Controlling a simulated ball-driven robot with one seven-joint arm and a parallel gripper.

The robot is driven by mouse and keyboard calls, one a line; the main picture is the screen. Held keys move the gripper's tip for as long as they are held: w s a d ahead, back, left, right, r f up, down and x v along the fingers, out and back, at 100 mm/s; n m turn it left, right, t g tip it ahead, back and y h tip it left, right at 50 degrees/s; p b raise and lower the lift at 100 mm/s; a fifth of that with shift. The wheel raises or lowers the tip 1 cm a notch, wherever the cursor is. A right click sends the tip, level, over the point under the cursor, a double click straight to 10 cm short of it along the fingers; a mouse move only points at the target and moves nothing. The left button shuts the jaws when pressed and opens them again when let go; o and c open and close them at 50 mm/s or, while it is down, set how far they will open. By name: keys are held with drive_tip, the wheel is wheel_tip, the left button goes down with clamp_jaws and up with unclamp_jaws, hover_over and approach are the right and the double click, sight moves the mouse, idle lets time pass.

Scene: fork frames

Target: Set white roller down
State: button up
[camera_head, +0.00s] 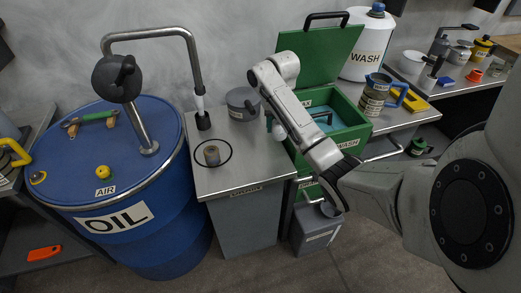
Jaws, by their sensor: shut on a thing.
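My arm reaches up from the right and bends down over the front left of the open green wash box (352,125). My gripper (274,122) is small in view beside the box's left edge, partly hidden by my arm. It is shut on a small, pale, rounded piece, seemingly the white roller (280,133). The roller looks to be above the surface, but its exact height cannot be told.
A blue oil drum (160,195) with a tall curved pump stands left of the cabinet. A grey lidded pot (242,103) and the pump's nozzle (202,117) are at the cabinet's back. The cabinet top's front is clear. A blue-handled mug (375,95) stands right of the box.

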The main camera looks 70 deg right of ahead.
drive_tip(key=w+f, duration=0.5)
drive_tip(key=shift+w+a+f, duration=0.2)
drive_tip(key=shift+w+a, duration=0.05)
drive_tip(key=shift+a, duration=0.1)
drive_tip(key=shift+w+f, duration=0.35)
drive_tip(key=shift+f, duration=1.75)
drive_tip(key=o, duration=1.2)
drive_tip(key=shift+f, duration=0.1)
drive_tip(key=shift+o, duration=0.2)
